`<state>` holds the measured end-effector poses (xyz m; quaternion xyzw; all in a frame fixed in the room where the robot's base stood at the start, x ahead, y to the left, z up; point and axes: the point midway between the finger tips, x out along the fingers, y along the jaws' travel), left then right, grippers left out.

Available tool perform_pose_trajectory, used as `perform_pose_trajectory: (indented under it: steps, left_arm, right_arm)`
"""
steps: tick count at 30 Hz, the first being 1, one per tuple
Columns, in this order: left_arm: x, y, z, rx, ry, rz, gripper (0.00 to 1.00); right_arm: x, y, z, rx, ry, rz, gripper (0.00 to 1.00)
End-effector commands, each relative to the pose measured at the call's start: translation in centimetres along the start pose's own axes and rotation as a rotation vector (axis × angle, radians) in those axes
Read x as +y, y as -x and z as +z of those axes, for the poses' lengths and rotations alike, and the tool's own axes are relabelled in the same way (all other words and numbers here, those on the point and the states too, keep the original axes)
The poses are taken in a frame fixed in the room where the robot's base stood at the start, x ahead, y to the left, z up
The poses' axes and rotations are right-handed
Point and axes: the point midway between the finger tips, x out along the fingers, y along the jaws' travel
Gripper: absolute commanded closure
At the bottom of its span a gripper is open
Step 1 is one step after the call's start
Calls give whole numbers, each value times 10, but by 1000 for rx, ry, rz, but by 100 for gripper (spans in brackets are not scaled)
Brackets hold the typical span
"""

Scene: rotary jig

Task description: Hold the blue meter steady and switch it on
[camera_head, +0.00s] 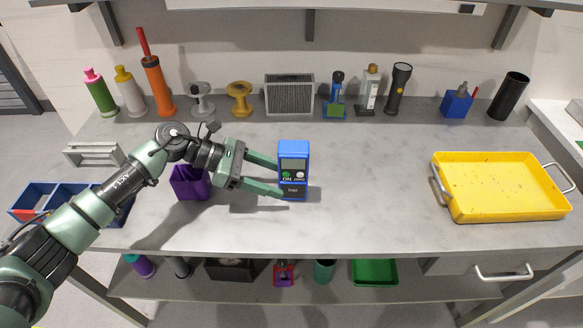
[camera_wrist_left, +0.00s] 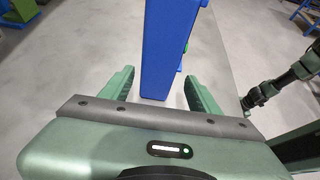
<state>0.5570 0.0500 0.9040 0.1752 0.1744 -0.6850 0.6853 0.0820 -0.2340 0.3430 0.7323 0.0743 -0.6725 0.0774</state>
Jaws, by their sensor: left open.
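The blue meter (camera_head: 293,149) stands upright on the grey table, a little right of my left gripper. Its front has a grey display, a green button (camera_head: 286,174) marked ON, a pale button beside it and a dark label. My left gripper (camera_head: 279,178) is open, its green fingers pointing right at the meter's left side. In the left wrist view the meter (camera_wrist_left: 168,50) rises between and just beyond the fingertips (camera_wrist_left: 160,85), with a gap on each side. A dark arm (camera_wrist_left: 290,78), seemingly my right, shows at the right there; its jaws are too small to read.
A purple bin (camera_head: 190,183) stands under my left wrist. Blue bins (camera_head: 32,195) and a grey rack (camera_head: 92,154) are at left, a yellow tray (camera_head: 500,213) at right. Bottles, spools and a flashlight line the back. The table between meter and tray is clear.

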Motion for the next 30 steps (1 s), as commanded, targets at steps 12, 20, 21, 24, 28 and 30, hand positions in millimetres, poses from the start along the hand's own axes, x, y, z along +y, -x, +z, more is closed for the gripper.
perform_pose_trajectory:
  steps: [12,20,21,24,28,30]
  left_arm:
    - [0,-44,-2,1,0,-1,38]
    - [0,-46,0,1,0,0,38]
    - [0,-46,0,1,0,0,38]
    - [0,-46,0,1,0,0,50]
    - [0,-46,-1,1,0,0,83]
    - [0,-46,-1,1,1,-1,83]
  right_arm:
    - [1,-24,-5,11,0,1,64]
    - [1,-25,-4,10,0,2,64]
    - [1,-25,-4,10,0,2,64]
    - [1,-25,-4,9,0,2,64]
    - [2,-25,-4,9,0,2,64]
    - [2,-25,-4,8,0,3,64]
